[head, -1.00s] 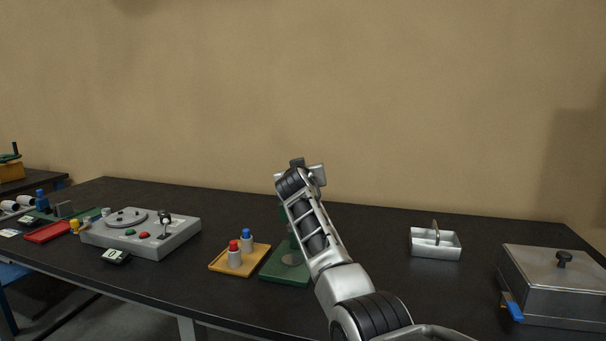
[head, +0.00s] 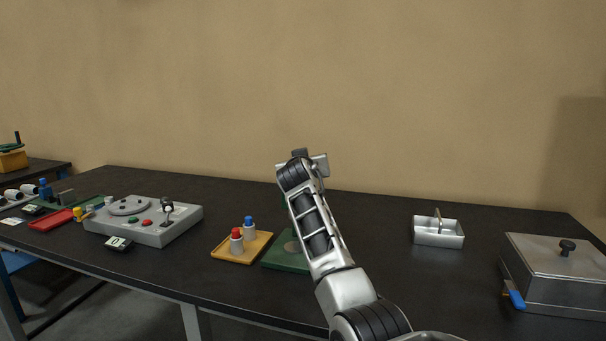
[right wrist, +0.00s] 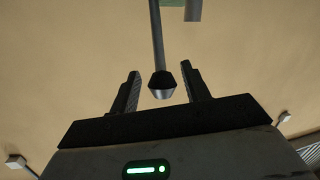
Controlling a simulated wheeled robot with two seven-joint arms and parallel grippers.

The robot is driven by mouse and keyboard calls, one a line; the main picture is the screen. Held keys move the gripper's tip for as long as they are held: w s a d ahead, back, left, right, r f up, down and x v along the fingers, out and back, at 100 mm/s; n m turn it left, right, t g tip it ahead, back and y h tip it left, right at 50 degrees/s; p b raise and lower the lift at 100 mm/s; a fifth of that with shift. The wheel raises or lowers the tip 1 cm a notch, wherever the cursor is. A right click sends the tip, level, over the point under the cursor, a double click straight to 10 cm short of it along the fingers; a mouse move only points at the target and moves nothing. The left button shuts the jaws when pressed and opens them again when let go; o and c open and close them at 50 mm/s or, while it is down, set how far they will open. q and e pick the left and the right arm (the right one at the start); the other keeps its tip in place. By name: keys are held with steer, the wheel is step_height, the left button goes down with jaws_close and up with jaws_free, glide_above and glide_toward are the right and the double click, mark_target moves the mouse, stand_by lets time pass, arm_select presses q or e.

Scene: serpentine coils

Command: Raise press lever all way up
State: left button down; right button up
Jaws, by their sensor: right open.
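The press shows in the head view as a green base (head: 287,256) on the table, with most of its body hidden behind my right arm. In the right wrist view the press lever is a thin grey rod (right wrist: 157,40) ending in a dark knob with a pale end face (right wrist: 161,85). My right gripper (right wrist: 160,83) is open, with one finger on either side of the knob and a visible gap to each. In the head view my wrist (head: 300,170) hides the fingers and the lever. My left gripper is in neither view.
A yellow tray (head: 263,252) with red-capped and blue-capped bottles sits left of the press. A grey control box (head: 180,228) stands further left. A metal tray (head: 438,241) and a lidded metal box (head: 560,290) stand at right. The table between is clear.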

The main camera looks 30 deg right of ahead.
steer(key=b+v, duration=0.2)
steer(key=v, duration=1.1)
steer(key=shift+s, duration=0.2)
